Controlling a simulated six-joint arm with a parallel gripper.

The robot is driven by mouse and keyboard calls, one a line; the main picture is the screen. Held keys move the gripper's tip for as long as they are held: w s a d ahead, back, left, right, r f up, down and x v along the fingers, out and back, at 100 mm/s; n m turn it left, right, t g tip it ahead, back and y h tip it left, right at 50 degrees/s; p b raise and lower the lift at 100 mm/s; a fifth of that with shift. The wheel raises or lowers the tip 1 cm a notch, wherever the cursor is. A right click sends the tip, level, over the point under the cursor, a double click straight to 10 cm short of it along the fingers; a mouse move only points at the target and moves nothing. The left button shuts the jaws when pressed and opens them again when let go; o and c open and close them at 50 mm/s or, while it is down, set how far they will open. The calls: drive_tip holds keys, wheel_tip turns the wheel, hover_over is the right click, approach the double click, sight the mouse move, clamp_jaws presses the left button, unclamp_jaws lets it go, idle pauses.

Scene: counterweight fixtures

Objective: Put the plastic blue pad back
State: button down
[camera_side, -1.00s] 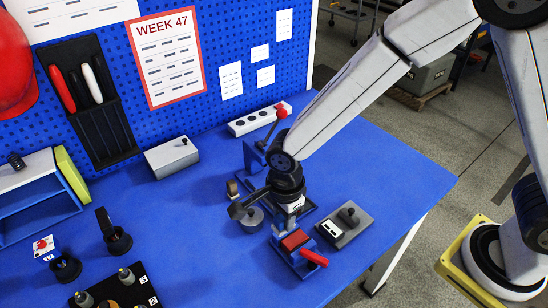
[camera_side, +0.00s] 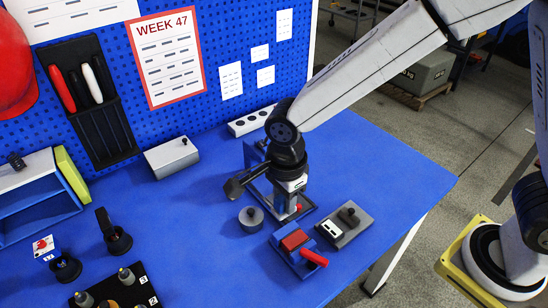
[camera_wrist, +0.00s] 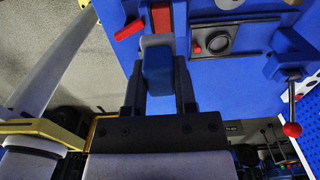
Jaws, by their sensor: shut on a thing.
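My gripper (camera_side: 285,208) is shut on a blue pad (camera_wrist: 158,72), which sits upright between the two black fingers in the wrist view. In the side view the pad is mostly hidden by the gripper. The gripper is over the black base of the lever press, behind the blue clamp fixture (camera_side: 305,264). That fixture has a red handle (camera_side: 314,258) and a reddish-brown pad (camera_side: 294,240) on top; both also show at the top of the wrist view. A pale grey piece (camera_wrist: 157,41) shows just beyond the held pad; what it is, I cannot tell.
The press's red-ball lever (camera_wrist: 292,129) and a grey disc with a red button (camera_wrist: 213,41) are close by. A grey weight (camera_side: 250,219) stands left of the gripper, a grey box with a black knob (camera_side: 344,226) to the right.

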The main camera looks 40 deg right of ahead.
wheel_tip(320, 180, up, 12)
drive_tip(key=w+d+r+m, duration=0.1)
drive_tip(key=w+d+m, duration=0.1)
drive_tip(key=w+d, duration=0.45)
drive_tip(key=w+d+r+m, duration=0.1)
drive_tip(key=w+d+m, duration=0.15)
drive_tip(key=w, duration=0.75)
drive_tip(key=w+d+f+m, duration=0.1)
drive_tip(key=w+d+m, duration=0.1)
drive_tip(key=w+d, duration=0.5)
drive_tip(key=w+d+f+m, duration=0.1)
drive_tip(key=w+d+m, duration=0.2)
drive_tip(key=d, duration=0.8)
drive_tip(key=shift+n, duration=0.25)
drive_tip(key=shift+w+f, duration=0.1)
drive_tip(key=shift+f, duration=13.15)
drive_tip(key=shift+f, duration=1.95)
drive_tip(key=shift+f, duration=0.1)
